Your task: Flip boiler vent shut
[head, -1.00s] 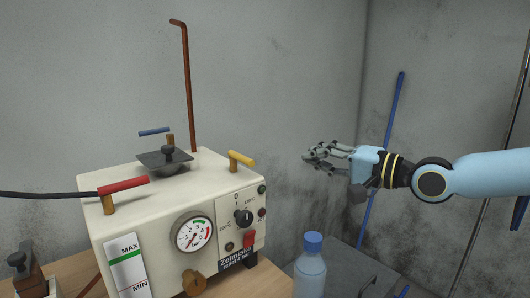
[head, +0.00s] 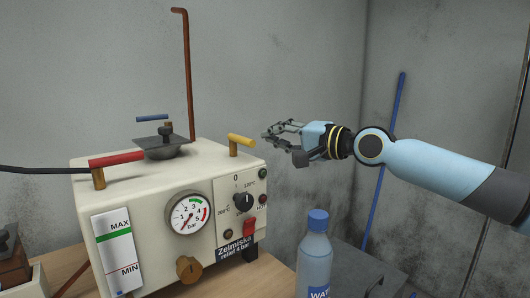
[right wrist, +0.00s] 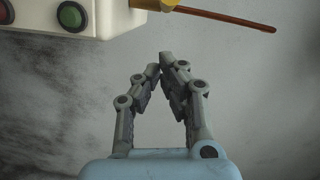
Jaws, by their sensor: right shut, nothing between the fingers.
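The cream boiler (head: 140,190) stands on a wooden table in the head view. Three lever handles on brass stems sit on its top: yellow (head: 241,140) at the right edge, red (head: 117,160) at the front left and blue (head: 152,118) at the back. Which one is the vent is not labelled. My right gripper (head: 267,137) is shut and empty, just right of the yellow handle and apart from it. In the right wrist view its fingertips (right wrist: 166,58) meet below a partly cut-off yellow piece (right wrist: 165,4). My left gripper is out of view.
A pressure gauge (head: 189,217), knob (head: 244,202) and red switch (head: 249,227) are on the boiler's front. A copper pipe (head: 187,75) rises behind it. A water bottle (head: 314,260) stands at front right. Grey walls close the back.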

